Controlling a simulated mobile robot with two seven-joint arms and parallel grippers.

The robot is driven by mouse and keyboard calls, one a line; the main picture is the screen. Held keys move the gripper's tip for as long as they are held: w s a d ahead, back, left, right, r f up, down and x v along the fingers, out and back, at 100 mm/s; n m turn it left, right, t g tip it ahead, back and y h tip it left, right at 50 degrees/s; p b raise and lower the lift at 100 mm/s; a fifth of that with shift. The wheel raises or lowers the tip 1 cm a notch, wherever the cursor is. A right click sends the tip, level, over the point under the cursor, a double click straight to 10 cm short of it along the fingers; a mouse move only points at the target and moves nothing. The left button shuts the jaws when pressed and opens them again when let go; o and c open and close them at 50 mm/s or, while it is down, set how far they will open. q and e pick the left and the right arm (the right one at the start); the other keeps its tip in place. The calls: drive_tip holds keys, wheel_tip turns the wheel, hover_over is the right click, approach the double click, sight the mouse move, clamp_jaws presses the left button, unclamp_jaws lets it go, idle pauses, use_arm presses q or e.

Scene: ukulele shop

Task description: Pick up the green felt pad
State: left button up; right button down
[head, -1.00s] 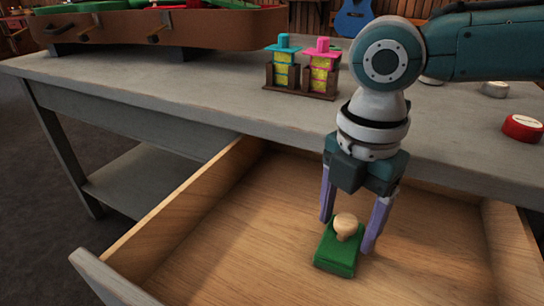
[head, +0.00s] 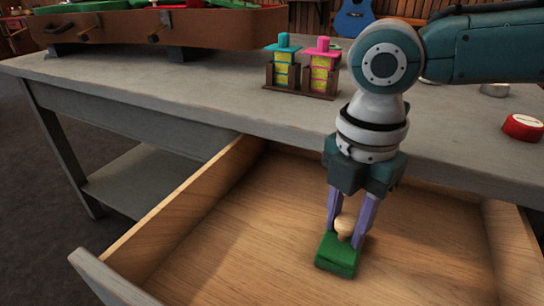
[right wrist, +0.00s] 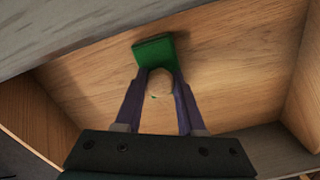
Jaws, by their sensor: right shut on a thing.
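The green felt pad (head: 338,256) is a small green block with a pale wooden knob (head: 344,225) on top. It lies in the open wooden drawer, and I cannot tell whether it touches the drawer floor. My right gripper (head: 347,228) points down from above with its purple fingers closed on the knob, one on each side. In the right wrist view the pad (right wrist: 155,52) shows beyond the fingertips, with the knob (right wrist: 159,83) between the fingers. My left gripper is not in view.
The drawer (head: 240,235) is otherwise empty, with raised wooden walls around it. On the grey table (head: 200,92) above stand a brown case (head: 165,28), a small rack (head: 300,88) with cyan and pink-topped items, and a red round tin (head: 522,127).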

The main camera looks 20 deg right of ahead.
sight(347, 220)
drive_tip(key=shift+r, duration=0.15)
wheel_tip(347, 220, up, 20)
drive_tip(key=p, duration=0.6)
drive_tip(key=shift+p, duration=0.4)
